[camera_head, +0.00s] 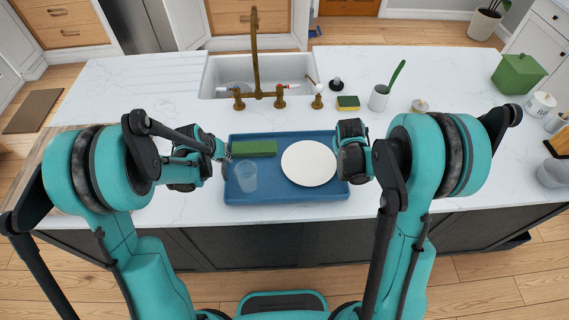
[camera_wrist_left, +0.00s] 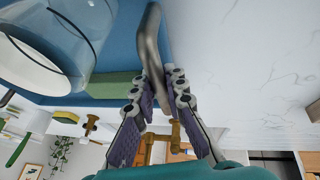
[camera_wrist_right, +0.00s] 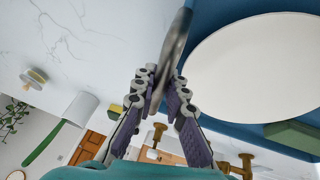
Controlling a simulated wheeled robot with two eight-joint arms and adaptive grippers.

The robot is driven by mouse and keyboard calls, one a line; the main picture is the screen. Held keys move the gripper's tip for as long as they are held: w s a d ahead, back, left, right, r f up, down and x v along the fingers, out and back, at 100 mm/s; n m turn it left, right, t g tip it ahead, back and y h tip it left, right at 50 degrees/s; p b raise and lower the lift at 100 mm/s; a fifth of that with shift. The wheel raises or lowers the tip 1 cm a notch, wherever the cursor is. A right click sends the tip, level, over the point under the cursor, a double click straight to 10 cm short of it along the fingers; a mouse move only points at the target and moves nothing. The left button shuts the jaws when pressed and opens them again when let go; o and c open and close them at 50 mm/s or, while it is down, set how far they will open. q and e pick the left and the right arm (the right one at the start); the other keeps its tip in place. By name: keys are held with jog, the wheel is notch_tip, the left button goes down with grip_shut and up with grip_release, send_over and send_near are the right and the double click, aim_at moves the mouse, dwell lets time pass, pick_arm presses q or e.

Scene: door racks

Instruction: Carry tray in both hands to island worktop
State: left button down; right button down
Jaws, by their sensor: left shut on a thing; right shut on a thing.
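The blue tray (camera_head: 280,194) is level over the front part of the white island worktop (camera_head: 410,180); I cannot tell whether it rests on it. A white plate (camera_head: 308,163), a clear glass (camera_head: 246,177) and a green block (camera_head: 254,147) are on the tray, the glass upright. My left gripper (camera_head: 225,154) is at the tray's left end, shut on its grey metal handle (camera_wrist_left: 151,45). My right gripper (camera_wrist_right: 160,88) is at the right end, shut on the other handle (camera_wrist_right: 177,48). The right fingertips are hidden in the head view.
Behind the tray are the sink (camera_head: 222,76) and a tall brass tap (camera_head: 255,55). A sponge (camera_head: 347,103), a white cup with a green brush (camera_head: 379,98), and a green box (camera_head: 518,74) stand to the right.

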pick_arm(q)
jog(key=shift+f+b, duration=0.5)
jog(key=shift+f, duration=0.2)
pick_arm(e)
jog(key=shift+f, duration=0.65)
pick_arm(q)
jog(key=c, duration=1.9)
grip_release()
jog(key=shift+f, duration=0.1)
pick_arm(e)
jog(key=c, duration=1.9)
grip_release()
jog(key=shift+f, duration=0.15)
pick_arm(q)
jog(key=o, duration=0.3)
pick_arm(e)
jog(key=o, duration=0.3)
pick_arm(q)
jog(key=shift+o, duration=0.2)
pick_arm(e)
jog(key=shift+o, duration=0.2)
pick_arm(q)
jog(key=shift+r, duration=0.2)
